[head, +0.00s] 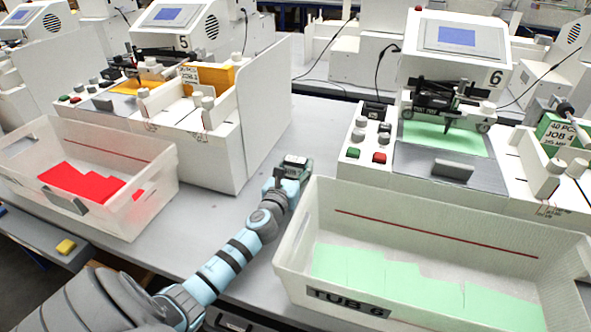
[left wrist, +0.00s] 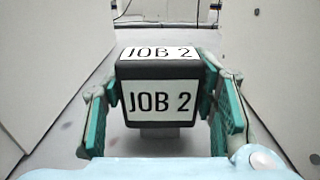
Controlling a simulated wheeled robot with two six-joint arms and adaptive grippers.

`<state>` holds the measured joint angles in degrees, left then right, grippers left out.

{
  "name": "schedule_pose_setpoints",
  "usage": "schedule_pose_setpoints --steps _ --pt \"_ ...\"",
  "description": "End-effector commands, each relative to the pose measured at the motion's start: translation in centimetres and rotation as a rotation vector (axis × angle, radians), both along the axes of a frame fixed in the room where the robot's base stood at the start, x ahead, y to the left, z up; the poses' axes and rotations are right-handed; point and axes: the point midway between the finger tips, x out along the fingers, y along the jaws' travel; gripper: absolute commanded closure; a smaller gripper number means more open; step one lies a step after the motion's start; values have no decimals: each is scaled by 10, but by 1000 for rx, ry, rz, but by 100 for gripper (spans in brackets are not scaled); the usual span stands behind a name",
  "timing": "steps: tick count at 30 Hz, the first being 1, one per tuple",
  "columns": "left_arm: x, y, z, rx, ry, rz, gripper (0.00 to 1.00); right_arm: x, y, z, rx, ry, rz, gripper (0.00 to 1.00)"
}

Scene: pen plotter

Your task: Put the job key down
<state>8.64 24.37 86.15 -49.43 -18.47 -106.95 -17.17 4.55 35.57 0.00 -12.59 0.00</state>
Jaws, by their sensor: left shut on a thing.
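The job key is a black block with white labels reading JOB 2, seen close in the left wrist view (left wrist: 160,98). My left gripper (left wrist: 163,112) is shut on it, with one green-padded finger on each side. In the head view the gripper (head: 291,172) is between the two plotter stations, and the dark key (head: 296,160) shows at its tip. I cannot tell whether the key touches the table below. My right gripper is out of view.
Plotter 6 (head: 458,40) stands at right behind a white tub marked TUB 6 (head: 440,215) with green sheets. Plotter 5 (head: 180,22) stands at left, and a tub with red sheets (head: 150,165) is before it. Grey table (head: 225,225) shows in the gap between them.

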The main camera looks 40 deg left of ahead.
Motion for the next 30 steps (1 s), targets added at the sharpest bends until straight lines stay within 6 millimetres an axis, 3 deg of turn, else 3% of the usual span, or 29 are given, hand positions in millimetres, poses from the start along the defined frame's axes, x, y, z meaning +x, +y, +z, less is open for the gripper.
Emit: schedule_pose_setpoints --steps 3,4,7,18,23,30 --pt "0 0 -5 1 0 0 74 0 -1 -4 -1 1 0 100" --pt "0 0 -4 1 0 0 43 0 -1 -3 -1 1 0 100" --pt "0 0 -3 1 0 0 28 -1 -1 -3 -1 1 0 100" --pt "0 0 4 0 0 0 28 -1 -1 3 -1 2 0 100" --pt "-31 -11 2 1 3 -2 28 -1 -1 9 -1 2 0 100" --pt "-93 -33 1 0 2 -2 28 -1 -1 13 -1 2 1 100"
